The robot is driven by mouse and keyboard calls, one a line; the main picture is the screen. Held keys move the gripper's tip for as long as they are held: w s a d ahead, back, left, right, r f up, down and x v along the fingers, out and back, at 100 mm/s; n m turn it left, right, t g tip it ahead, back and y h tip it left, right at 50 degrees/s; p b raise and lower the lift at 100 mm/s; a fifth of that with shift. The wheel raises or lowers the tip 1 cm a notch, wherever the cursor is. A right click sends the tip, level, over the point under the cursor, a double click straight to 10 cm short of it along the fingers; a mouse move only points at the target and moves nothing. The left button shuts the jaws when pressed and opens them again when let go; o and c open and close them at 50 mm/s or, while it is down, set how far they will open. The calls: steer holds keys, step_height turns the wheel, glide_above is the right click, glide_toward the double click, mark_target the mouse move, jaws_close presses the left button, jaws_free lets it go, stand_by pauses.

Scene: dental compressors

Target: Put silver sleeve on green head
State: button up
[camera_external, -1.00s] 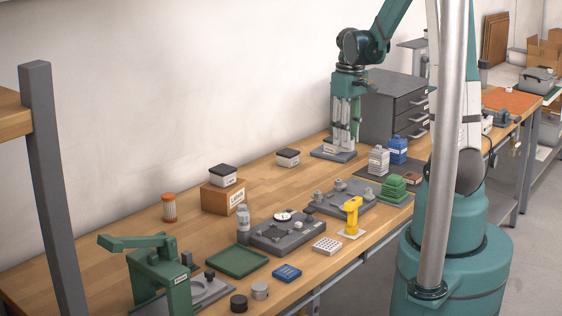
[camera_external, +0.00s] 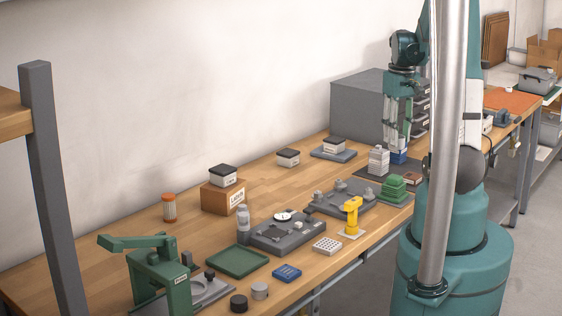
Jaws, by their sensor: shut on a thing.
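My gripper (camera_external: 397,148) points straight down at the back right of the bench, in line with the blue bottle (camera_external: 398,157), whose upper part it covers in this view. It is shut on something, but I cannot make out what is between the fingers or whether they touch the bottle. A stepped green block (camera_external: 394,187), possibly the green head, sits at the bench's right front, below and apart from my gripper. A short silver-grey cylinder (camera_external: 260,291) stands at the front edge; I cannot tell whether it is the silver sleeve.
A grey-white bottle (camera_external: 378,160) stands close to my gripper's left. A grey drawer cabinet (camera_external: 357,108) is behind.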

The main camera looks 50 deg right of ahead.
steer(key=shift+s+d+f, duration=0.1)
steer(key=shift+f, duration=0.05)
stand_by(0.3)
glide_above(396, 177)
steer(key=shift+s+f, duration=0.1)
steer(key=shift+f, duration=2.7)
steer(key=shift+f, duration=0.15)
steer(key=shift+f, duration=1.95)
steer(key=shift+f, duration=0.1)
steer(key=o, duration=0.9)
steer(key=shift+r, duration=0.2)
